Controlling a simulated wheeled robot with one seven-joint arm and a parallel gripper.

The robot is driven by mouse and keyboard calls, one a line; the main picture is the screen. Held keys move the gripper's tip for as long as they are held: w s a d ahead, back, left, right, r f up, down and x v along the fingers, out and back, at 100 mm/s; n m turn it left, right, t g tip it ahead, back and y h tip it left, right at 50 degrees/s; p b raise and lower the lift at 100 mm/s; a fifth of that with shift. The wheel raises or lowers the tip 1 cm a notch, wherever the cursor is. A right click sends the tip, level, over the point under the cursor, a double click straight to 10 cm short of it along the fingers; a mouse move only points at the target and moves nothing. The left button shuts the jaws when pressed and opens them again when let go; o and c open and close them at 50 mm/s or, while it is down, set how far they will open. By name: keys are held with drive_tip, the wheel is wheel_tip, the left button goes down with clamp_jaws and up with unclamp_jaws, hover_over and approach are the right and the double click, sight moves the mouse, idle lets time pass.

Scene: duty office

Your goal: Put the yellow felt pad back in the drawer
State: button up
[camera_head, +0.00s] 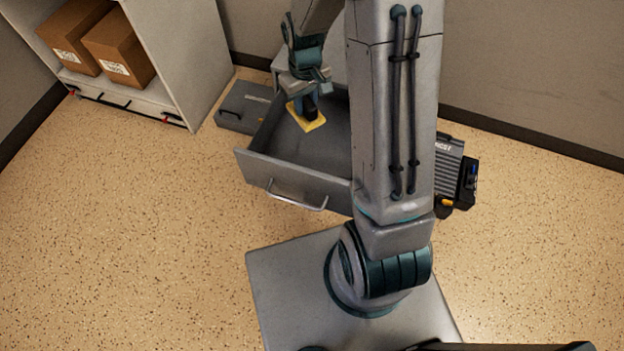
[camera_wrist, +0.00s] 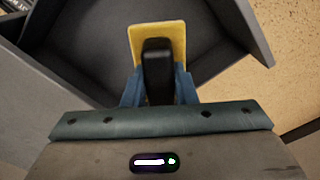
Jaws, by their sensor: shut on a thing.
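The yellow felt pad (camera_head: 316,123) is a flat yellow piece at the tip of my gripper (camera_head: 307,108), over the inside of the open grey drawer (camera_head: 292,174). In the wrist view the pad (camera_wrist: 174,30) shows beyond a dark block-like part between the blue fingers of my gripper (camera_wrist: 158,85). My gripper is shut on the pad, perhaps by this dark part. The drawer interior shows grey around the pad in the wrist view (camera_wrist: 95,50). I cannot tell whether the pad touches the drawer floor.
The drawer's front has a metal handle (camera_head: 297,197). A grey case (camera_head: 243,106) lies on the floor left of the drawer. A shelf at the upper left holds cardboard boxes (camera_head: 118,48). A dark device (camera_head: 455,175) is right of my arm. Speckled floor (camera_head: 130,220) at left is clear.

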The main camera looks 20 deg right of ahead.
drive_tip(key=s+f+n+b, duration=0.1)
drive_tip(key=f+b, duration=0.2)
drive_tip(key=f, duration=0.4)
drive_tip(key=s+f+n+b, duration=0.1)
drive_tip(key=s+f+b, duration=0.1)
drive_tip(key=f+b, duration=0.2)
drive_tip(key=s+f+b, duration=0.1)
drive_tip(key=f+b, duration=0.3)
drive_tip(key=f, duration=0.6)
drive_tip(key=shift+s+f+n, duration=0.2)
drive_tip(key=shift+f+n, duration=0.2)
drive_tip(key=shift+f, duration=0.1)
drive_tip(key=shift+f+b, duration=0.15)
drive_tip(key=shift+b, duration=0.2)
drive_tip(key=o, duration=1)
drive_tip(key=shift+c, duration=0.2)
